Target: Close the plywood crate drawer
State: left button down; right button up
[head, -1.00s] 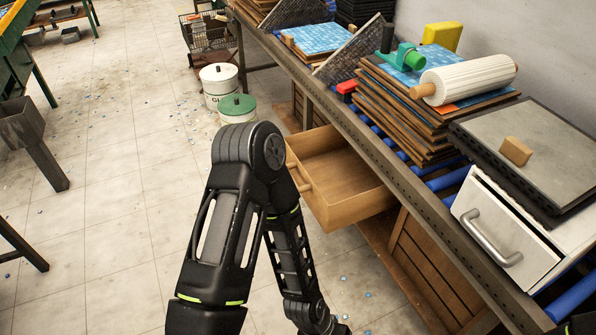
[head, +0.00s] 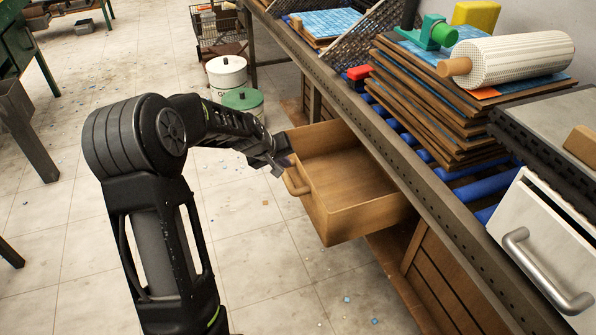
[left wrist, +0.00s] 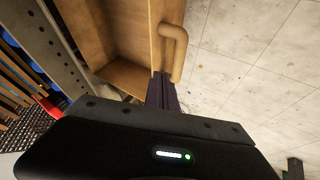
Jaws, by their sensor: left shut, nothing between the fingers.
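The plywood crate drawer (head: 345,226) is pulled out from under the bench, and its inside looks empty. A wooden handle (head: 297,182) is on its front. My left gripper (head: 281,168) is shut and empty at the drawer's front, close to the far end of the handle. The left wrist view shows the shut fingers (left wrist: 162,90) beside the drawer front and the handle (left wrist: 174,50); I cannot tell whether they touch. My right gripper is not in view.
The bench edge (head: 395,190) runs above the drawer. A white drawer unit with a metal handle (head: 545,270) stands at the right. Stacked boards (head: 440,110) and a roller (head: 515,60) lie on the bench. Two buckets (head: 228,75) stand beyond the drawer. The floor in front is clear.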

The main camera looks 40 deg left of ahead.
pick_arm(q)
jog(key=shift+f, duration=0.1)
jog(key=b+x, duration=0.1)
jog(key=x, duration=0.9)
jog(key=shift+d, duration=0.1)
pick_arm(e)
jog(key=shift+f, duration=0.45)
pick_arm(q)
jog(key=shift+w, duration=0.1)
